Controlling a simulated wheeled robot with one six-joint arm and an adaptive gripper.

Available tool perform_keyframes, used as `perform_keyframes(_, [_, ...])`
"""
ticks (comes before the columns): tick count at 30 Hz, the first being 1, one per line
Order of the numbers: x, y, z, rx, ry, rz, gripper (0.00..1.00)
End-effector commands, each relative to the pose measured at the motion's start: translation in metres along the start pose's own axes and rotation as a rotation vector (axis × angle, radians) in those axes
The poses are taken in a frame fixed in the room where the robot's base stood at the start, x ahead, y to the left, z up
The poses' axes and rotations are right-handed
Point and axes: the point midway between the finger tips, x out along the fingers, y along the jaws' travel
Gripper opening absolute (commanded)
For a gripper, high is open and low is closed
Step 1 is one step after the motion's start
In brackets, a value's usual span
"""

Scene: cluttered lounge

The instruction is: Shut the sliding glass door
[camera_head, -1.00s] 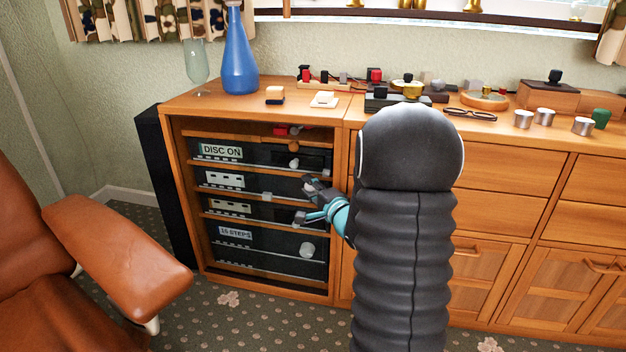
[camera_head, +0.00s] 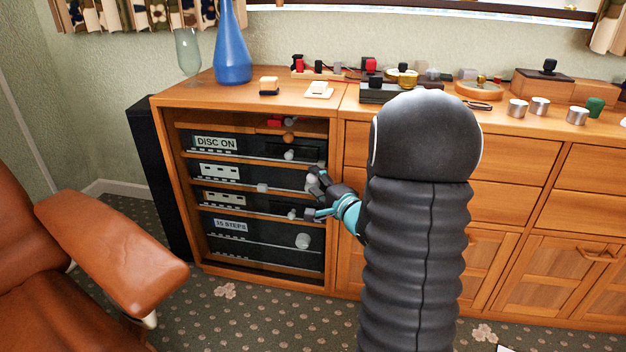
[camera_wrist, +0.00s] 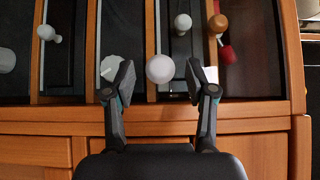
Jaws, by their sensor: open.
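The wooden cabinet (camera_head: 160,150) has an open-looking front with dark hi-fi units on its shelves. I cannot clearly make out the glass door's pane or its edges in either view. My gripper (camera_head: 312,194) is at the right side of this front, with its fingers spread and pointing left into it. In the wrist view my gripper (camera_wrist: 158,84) is open, and a round white knob (camera_wrist: 160,68) shows between its fingertips. I cannot tell whether the fingers touch it, or whether it belongs to the door or a unit. A faceted pale knob (camera_wrist: 111,67) is beside the left fingertip.
A blue vase (camera_head: 232,50), a glass goblet (camera_head: 188,52) and several small items stand on the cabinet top. Wooden drawers (camera_head: 505,155) continue right. A brown leather armchair (camera_head: 110,240) is at left and a black speaker (camera_head: 160,170) stands beside the cabinet. Patterned carpet lies between.

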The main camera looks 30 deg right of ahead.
Motion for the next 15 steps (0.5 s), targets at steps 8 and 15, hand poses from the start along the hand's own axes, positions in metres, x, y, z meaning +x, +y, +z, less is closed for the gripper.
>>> perform_keyframes(8, [-0.057, 0.0, -0.002, 0.0, 0.006, 0.0, 0.56])
perform_keyframes(15, [-0.091, 0.0, -0.001, 0.0, 0.004, 0.0, 0.56])
